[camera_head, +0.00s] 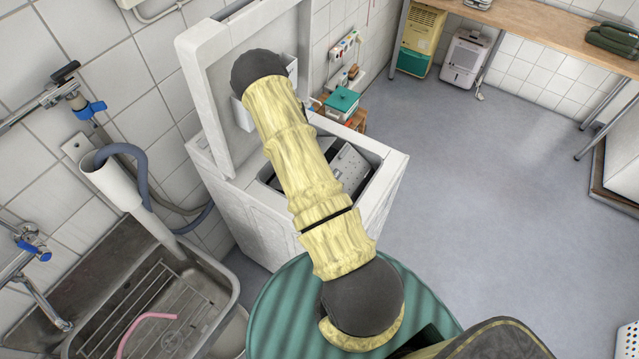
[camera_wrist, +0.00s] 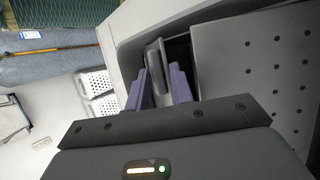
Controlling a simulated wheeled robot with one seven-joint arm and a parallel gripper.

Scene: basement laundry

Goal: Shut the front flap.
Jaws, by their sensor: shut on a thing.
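The washing machine (camera_head: 235,215) is a white top-loader with its lid (camera_head: 205,85) raised. A grey perforated metal panel (camera_head: 350,165) shows in its top opening, partly behind my arm. In the wrist view a large perforated grey panel (camera_wrist: 265,75) fills the right side, with a dark gap on its left. My gripper (camera_wrist: 160,78) has its two purple fingers on either side of a narrow grey metal edge, the front flap (camera_wrist: 155,58), near the machine's white rim (camera_wrist: 128,35). The fingers are shut on it. My gripper is hidden behind my arm in the head view.
A steel sink (camera_head: 150,300) with a grey hose stands at the left. A round green ribbed surface (camera_head: 285,310) is close in front of the machine. A teal-lidded box (camera_head: 341,102) sits behind the machine. The floor to the right is clear.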

